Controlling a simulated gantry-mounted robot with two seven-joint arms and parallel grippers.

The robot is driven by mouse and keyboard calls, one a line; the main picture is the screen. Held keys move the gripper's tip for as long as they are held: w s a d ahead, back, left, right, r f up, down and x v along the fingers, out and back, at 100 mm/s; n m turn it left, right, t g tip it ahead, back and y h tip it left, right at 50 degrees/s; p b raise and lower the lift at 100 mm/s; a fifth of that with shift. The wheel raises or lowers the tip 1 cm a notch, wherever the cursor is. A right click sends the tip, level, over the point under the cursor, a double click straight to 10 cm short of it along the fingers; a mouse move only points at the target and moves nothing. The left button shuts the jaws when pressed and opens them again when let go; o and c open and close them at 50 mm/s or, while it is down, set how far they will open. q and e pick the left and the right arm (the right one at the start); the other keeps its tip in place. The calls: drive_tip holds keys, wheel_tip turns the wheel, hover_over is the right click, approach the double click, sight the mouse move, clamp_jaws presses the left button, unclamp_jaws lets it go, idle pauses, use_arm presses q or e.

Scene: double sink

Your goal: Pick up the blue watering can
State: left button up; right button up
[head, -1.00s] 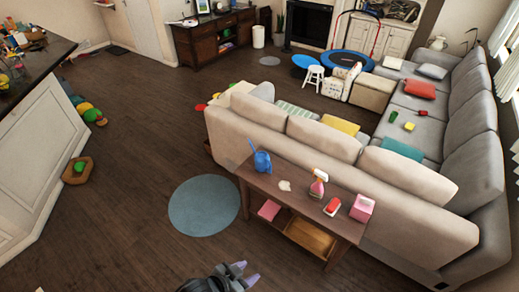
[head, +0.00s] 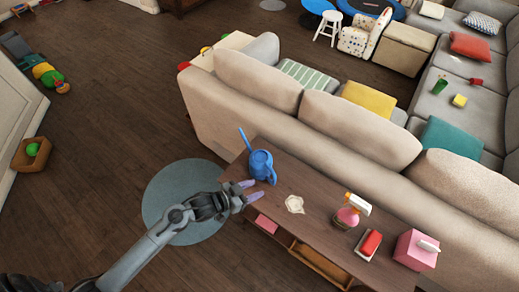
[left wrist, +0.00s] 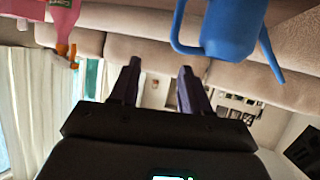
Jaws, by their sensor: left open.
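The blue watering can (head: 261,166) stands upright on the left end of the wooden console table (head: 310,201) behind the sofa. Its spout points up and to the left in the head view. My left gripper (head: 250,191) is open and empty, just in front of the can at the table's near left edge. In the left wrist view, which is upside down, the can (left wrist: 232,30) shows at the top, beyond and above the open fingers (left wrist: 158,82). The fingers appear apart from it. My right gripper is not in view.
On the table stand a white crumpled item (head: 294,204), a pink spray bottle (head: 348,215), a red sponge-like block (head: 369,243) and a pink tissue box (head: 415,250). The sofa back (head: 320,133) rises behind the table. A round blue-grey rug (head: 170,190) lies on open floor at left.

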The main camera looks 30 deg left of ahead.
sight(275, 179)
use_arm(q)
drive_tip(key=w+f+b, duration=0.2)
drive_tip(key=w+f, duration=0.1)
drive_tip(key=w+d+f+b, duration=0.1)
drive_tip(key=w+f+b, duration=0.2)
drive_tip(key=shift+d+b, duration=0.2)
drive_tip(key=shift+b, duration=0.15)
drive_tip(key=shift+t, duration=0.3)
drive_tip(key=shift+a+b+x, duration=0.2)
drive_tip(key=shift+b+x, duration=0.85)
drive_tip(key=shift+x, duration=1.95)
drive_tip(key=shift+w, duration=0.1)
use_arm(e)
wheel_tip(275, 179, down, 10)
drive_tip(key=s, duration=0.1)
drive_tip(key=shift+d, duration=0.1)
use_arm(q)
clamp_jaws()
drive_tip(key=shift+r, duration=0.1)
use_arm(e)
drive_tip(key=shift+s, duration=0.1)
